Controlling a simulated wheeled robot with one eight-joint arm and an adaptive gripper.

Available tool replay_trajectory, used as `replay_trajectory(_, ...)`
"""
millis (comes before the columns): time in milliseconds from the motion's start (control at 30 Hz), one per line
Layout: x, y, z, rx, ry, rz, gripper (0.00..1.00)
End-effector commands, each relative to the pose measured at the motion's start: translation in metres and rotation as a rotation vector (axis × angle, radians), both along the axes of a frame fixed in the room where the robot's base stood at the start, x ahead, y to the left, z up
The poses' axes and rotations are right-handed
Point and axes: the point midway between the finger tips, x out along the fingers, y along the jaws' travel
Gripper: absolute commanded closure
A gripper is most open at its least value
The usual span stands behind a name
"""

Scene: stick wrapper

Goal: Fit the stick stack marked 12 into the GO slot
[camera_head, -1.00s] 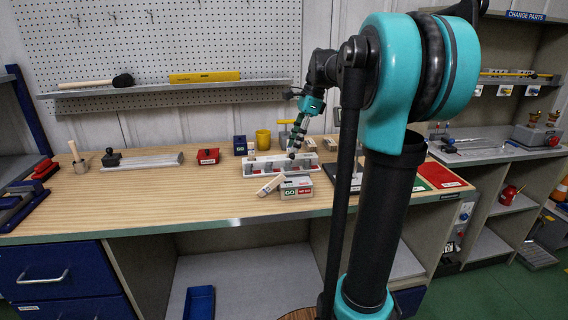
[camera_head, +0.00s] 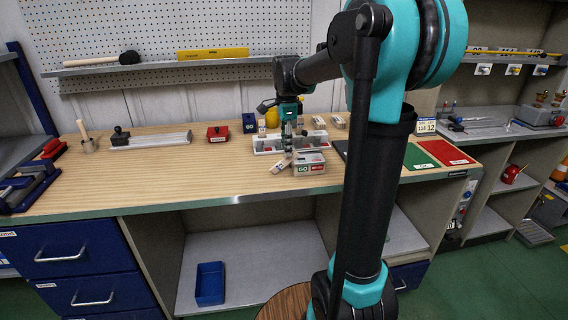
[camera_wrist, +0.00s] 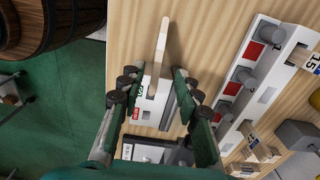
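The grey GO gauge block (camera_head: 309,168) sits near the table's front edge, with a green GO label and a red label. It also shows in the wrist view (camera_wrist: 152,108). A pale stick stack (camera_head: 280,166) is at the block's left end; in the wrist view it runs up from the block (camera_wrist: 161,45). No number is readable on it, and I cannot tell whether it touches the slot. My gripper (camera_head: 289,148) points down just behind the stick and block. In the wrist view its fingers (camera_wrist: 152,86) are spread apart around the block and stick, gripping neither.
A white rack (camera_head: 266,146) with red squares and knobs stands behind the block. A stick marked 15 (camera_wrist: 313,63) and other sticks (camera_wrist: 256,152) lie beyond it. Green (camera_head: 420,157) and red (camera_head: 447,152) pads lie right.

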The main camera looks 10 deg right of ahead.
Motion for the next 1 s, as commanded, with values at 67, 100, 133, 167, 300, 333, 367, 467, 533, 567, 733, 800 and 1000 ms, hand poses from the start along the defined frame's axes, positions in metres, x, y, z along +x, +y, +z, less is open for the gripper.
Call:
replay_trajectory(67, 0.0, 0.0, -0.009, 0.0, 0.0, 0.0, 0.67)
replay_trajectory(100, 0.0, 0.0, -0.012, 0.0, 0.0, 0.0, 0.67)
replay_trajectory(133, 0.0, 0.0, -0.014, 0.0, 0.0, 0.0, 0.67)
replay_trajectory(167, 0.0, 0.0, -0.015, 0.0, 0.0, 0.0, 0.67)
replay_trajectory(300, -0.001, 0.001, -0.024, 0.0, 0.0, 0.0, 0.67)
replay_trajectory(333, -0.001, 0.001, -0.028, 0.0, 0.0, 0.0, 0.67)
replay_trajectory(367, -0.002, 0.001, -0.032, 0.001, 0.0, 0.0, 0.67)
replay_trajectory(467, -0.004, 0.003, -0.047, 0.001, 0.0, 0.001, 0.67)
replay_trajectory(533, -0.004, 0.003, -0.056, 0.001, 0.0, 0.0, 0.67)
replay_trajectory(567, -0.004, 0.003, -0.06, 0.001, 0.0, 0.0, 0.67)
replay_trajectory(733, -0.004, 0.002, -0.069, 0.001, 0.0, 0.0, 0.67)
replay_trajectory(800, -0.004, 0.002, -0.069, 0.001, 0.0, 0.0, 0.67)
replay_trajectory(1000, -0.004, 0.002, -0.068, 0.001, 0.0, 0.0, 0.77)
